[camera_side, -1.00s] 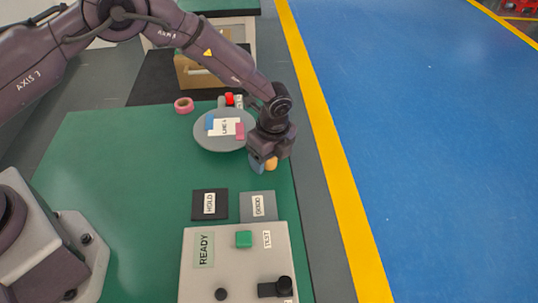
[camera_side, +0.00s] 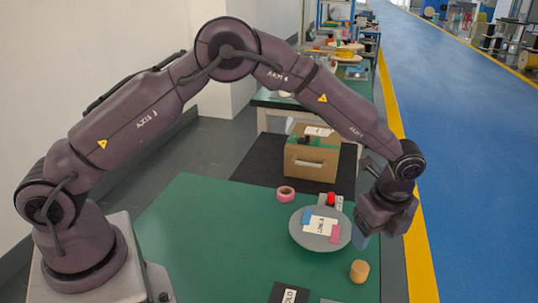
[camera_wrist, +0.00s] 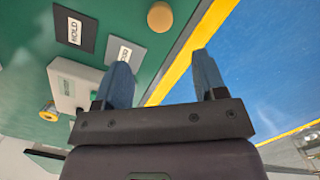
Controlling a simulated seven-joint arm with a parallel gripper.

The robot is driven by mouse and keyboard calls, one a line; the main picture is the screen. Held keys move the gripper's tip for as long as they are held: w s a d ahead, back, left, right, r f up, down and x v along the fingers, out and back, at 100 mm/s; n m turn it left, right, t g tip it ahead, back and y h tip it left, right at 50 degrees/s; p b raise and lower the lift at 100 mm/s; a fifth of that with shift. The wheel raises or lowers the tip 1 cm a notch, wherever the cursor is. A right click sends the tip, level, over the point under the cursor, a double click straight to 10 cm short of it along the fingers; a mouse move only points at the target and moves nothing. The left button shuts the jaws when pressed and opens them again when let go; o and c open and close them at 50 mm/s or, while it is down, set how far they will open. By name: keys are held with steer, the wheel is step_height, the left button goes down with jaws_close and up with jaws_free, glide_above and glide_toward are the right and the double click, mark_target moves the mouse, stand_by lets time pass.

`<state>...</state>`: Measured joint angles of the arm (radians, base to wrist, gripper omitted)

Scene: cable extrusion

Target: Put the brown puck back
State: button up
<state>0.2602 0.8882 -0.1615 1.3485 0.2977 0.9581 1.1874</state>
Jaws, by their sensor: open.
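The brown puck (camera_side: 359,271) is a short tan cylinder standing on the green table, near its right edge and in front of the round grey plate (camera_side: 298,238). It also shows at the top of the wrist view (camera_wrist: 160,17), beyond the fingertips. My gripper (camera_side: 366,238) is in the air above and to the right of the puck, over the table's right edge. In the wrist view my gripper (camera_wrist: 160,62) has its two blue fingers wide apart, with nothing between them. The puck is apart from the fingers.
Dark HOLD pad (camera_wrist: 75,28) and grey pad (camera_wrist: 122,52) lie beside a white control box (camera_wrist: 75,85). The plate carries a white label, a blue piece and a pink piece. Pink tape roll (camera_side: 286,193), red button (camera_side: 331,198) and cardboard box (camera_side: 311,155) are behind.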

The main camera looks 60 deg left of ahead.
steer(key=s+a+r+n+t, duration=0.1)
steer(key=s+a+r+n, duration=0.4)
steer(key=r, duration=0.5)
steer(key=s+a+r+n+t, duration=0.1)
steer(key=s+a+r+n, duration=0.35)
steer(key=r, duration=0.55)
steer(key=s+a+n+t, duration=0.1)
steer(key=s+a+n, duration=0.1)
steer(key=s, duration=0.4)
steer(key=s+a+r+n+t+h, duration=0.1)
steer(key=s+a+n, duration=0.1)
steer(key=s+n, duration=0.3)
steer(key=s+a+r+n+t, duration=0.1)
steer(key=s+a+n, duration=0.1)
steer(key=s, duration=0.5)
steer(key=shift+s+n, duration=0.15)
steer(key=shift+n, duration=0.5)
steer(key=shift+a+r, duration=0.1)
steer(key=shift+r, duration=0.05)
